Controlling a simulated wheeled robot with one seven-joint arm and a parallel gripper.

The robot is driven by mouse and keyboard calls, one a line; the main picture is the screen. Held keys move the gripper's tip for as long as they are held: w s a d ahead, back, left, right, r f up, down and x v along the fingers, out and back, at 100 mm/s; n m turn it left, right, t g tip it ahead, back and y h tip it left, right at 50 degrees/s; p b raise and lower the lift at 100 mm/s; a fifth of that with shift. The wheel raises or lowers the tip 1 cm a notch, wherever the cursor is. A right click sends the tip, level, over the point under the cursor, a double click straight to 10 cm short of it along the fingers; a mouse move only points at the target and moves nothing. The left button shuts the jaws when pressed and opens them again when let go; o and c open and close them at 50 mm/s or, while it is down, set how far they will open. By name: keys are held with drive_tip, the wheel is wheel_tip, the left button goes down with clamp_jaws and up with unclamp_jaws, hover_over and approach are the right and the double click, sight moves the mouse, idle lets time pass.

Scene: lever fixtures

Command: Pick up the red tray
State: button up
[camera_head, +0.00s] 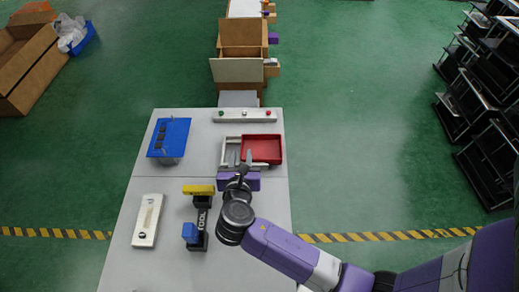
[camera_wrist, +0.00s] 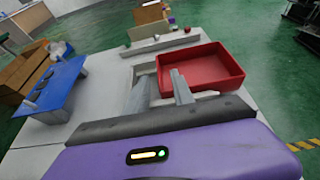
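The red tray (camera_head: 264,159) is an open rectangular box near the far right part of the grey table, sitting at the right side of a pale frame (camera_head: 227,164). In the wrist view the red tray (camera_wrist: 222,84) lies just ahead and to the right of my gripper. My gripper (camera_head: 241,162) points away from me at the tray's left side.
A blue stand (camera_head: 168,137) is at the left. A bar with coloured buttons (camera_head: 244,116) lies behind the tray. A white fixture (camera_head: 147,220) and a black tool stand with yellow top (camera_head: 199,190) are nearer. Cardboard boxes (camera_head: 240,70) stand beyond the table.

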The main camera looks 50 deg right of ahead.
sight(261, 149)
drive_tip(key=x, duration=0.5)
drive_tip(key=shift+w+d+f+p, duration=0.1)
drive_tip(key=shift+w+d+p, duration=0.05)
drive_tip(key=shift+w+p, duration=0.2)
clamp_jaws()
idle(1.1)
